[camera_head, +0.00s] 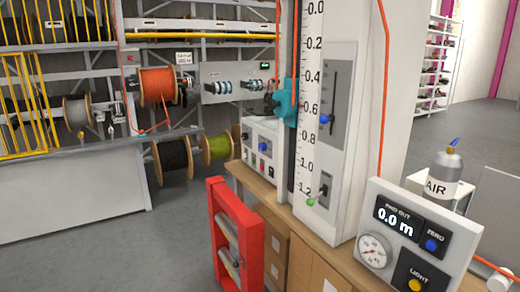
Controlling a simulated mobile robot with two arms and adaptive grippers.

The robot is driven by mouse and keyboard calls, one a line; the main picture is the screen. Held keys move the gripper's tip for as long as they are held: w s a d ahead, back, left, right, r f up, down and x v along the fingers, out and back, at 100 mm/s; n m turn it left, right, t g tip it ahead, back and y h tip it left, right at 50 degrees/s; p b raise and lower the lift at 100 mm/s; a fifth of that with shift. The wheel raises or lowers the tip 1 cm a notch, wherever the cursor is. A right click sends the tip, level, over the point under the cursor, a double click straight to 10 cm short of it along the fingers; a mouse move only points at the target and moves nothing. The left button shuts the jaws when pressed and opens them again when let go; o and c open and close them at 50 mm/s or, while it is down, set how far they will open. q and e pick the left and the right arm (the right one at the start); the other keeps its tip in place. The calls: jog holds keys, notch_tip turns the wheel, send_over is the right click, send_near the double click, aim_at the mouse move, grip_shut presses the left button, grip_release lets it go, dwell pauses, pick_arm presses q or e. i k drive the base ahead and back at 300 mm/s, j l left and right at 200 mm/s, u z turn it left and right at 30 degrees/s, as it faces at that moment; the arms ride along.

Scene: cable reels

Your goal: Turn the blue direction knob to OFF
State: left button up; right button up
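No knob marked as a direction knob with a readable OFF label shows. A small blue knob (324,118) sits low on a grey slotted panel (340,95) on the white scaled column. A blue button (431,245) marked ZERO is on the white box with the 0.0 m display (398,215). Neither of my grippers is in view.
A wooden bench (340,270) carries the boxes and column. A red frame (235,235) with rollers stands at its left front. Cable reels (158,85) hang on shelving at the left. Grey floor (110,245) lies open there.

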aim_at(262, 147)
jog(key=i+j, duration=0.3)
jog(key=i+j+z, duration=0.1)
jog(key=i+j, duration=0.25)
jog(key=j, duration=0.15)
